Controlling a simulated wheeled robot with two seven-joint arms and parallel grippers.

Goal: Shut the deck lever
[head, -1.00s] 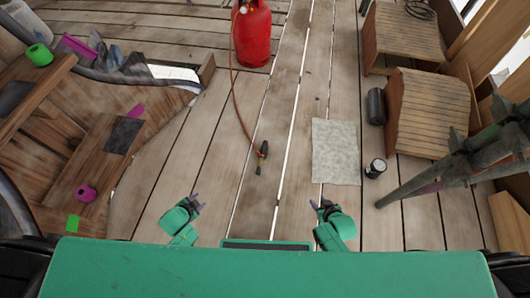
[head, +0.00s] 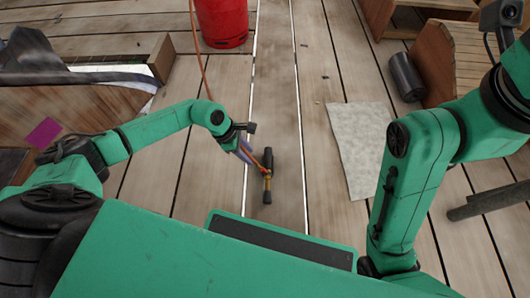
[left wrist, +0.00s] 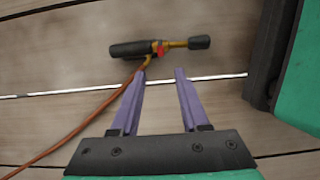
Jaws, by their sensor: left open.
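A hand torch (head: 267,184) with black ends and a brass-coloured middle lies on the deck boards. It also shows in the left wrist view (left wrist: 130,49), lying crosswise ahead of the fingers. A small red lever (left wrist: 161,50) sits on its middle section; its exact angle is too small to tell. My left gripper (head: 246,154) is just left of the torch in the head view. In the left wrist view its two purple fingers (left wrist: 164,72) are apart and empty, pointing at the lever with a small gap in the picture. My right gripper is out of view.
An orange hose (left wrist: 85,122) runs from the torch to a red gas cylinder (head: 222,20) at the top. A pale grey sheet (head: 358,140) lies right of the torch. A dark roll (head: 405,77) and wooden boxes stand beyond. Deck around the torch is bare.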

